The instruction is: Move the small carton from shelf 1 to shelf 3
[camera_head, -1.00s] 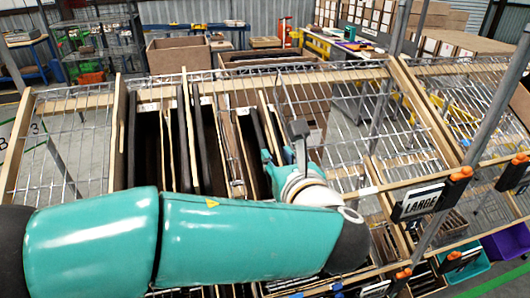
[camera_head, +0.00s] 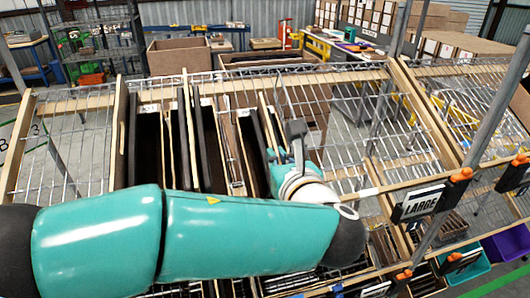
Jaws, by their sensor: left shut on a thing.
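My left arm comes in from the left across the front of the sloped rack. My left gripper (camera_head: 296,138) is over the middle of the rack, just right of a row of upright flat cartons (camera_head: 208,150). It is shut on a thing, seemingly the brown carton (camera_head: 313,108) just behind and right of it. The wrist and fingers hide much of the contact. I cannot tell from this view which shelf is number 1 or 3. My right gripper is not in view.
Wooden dividers (camera_head: 419,110) split the wire rack (camera_head: 75,135). The bays at far left and right of the gripper look largely bare. A grey post and a LARGE sign (camera_head: 418,203) stand at the right. A big open box (camera_head: 180,55) stands behind.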

